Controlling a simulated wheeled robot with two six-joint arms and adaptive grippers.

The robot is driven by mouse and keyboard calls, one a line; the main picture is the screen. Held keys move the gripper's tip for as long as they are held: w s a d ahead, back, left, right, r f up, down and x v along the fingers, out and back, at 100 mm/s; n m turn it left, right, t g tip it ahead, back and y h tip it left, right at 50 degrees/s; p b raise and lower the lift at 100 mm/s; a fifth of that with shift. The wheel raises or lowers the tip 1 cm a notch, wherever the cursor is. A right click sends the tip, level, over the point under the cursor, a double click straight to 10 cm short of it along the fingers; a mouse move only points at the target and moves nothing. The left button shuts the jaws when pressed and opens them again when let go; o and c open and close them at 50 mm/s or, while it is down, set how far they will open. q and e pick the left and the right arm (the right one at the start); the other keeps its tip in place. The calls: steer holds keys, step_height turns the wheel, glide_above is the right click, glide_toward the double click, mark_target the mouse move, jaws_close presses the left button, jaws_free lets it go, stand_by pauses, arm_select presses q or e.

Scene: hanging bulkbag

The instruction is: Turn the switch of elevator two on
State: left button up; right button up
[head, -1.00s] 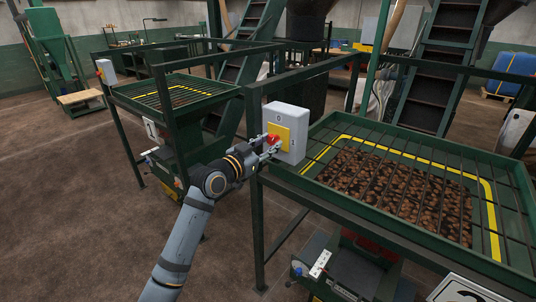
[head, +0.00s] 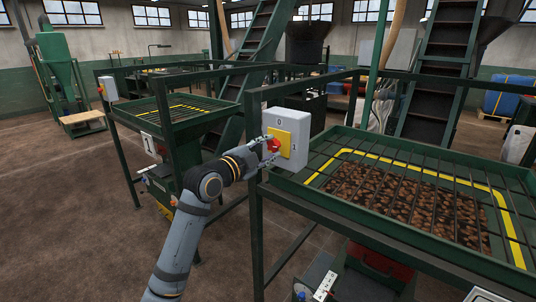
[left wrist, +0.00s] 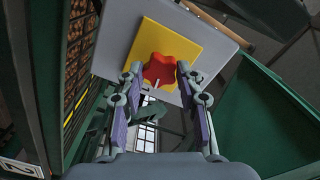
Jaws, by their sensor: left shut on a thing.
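The switch is a grey box (head: 300,124) with a yellow plate (head: 285,143) and a red knob (head: 274,145). It is mounted on the green frame beside the right hopper, with "0" marked at its top and "1" at its right. My left gripper (head: 270,149) is shut on the red knob. In the left wrist view, the knob (left wrist: 159,68) sits between the two fingertips (left wrist: 159,77), in front of the yellow plate (left wrist: 182,46). A pale mark shows on the knob; I cannot tell which label it points to. My right gripper is not in view.
The right hopper (head: 333,147) holds brown material under a grate; a plate reading "2" (left wrist: 18,165) shows in the left wrist view. A left hopper (head: 133,115) bears plate "1" (head: 149,144) and has its own switch box (head: 108,88). Green posts stand close to my left arm.

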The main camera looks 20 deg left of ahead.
arm_select(q)
steer(key=shift+f+m+b, duration=0.1)
steer(key=shift+m+b, duration=0.25)
steer(key=shift+m, duration=0.55)
steer(key=o, duration=1.1)
steer(key=shift+o, duration=0.2)
steer(key=shift+s+a, duration=0.2)
steer(key=shift+s, duration=0.1)
steer(key=v, duration=0.6)
steer(key=shift+s, duration=0.45)
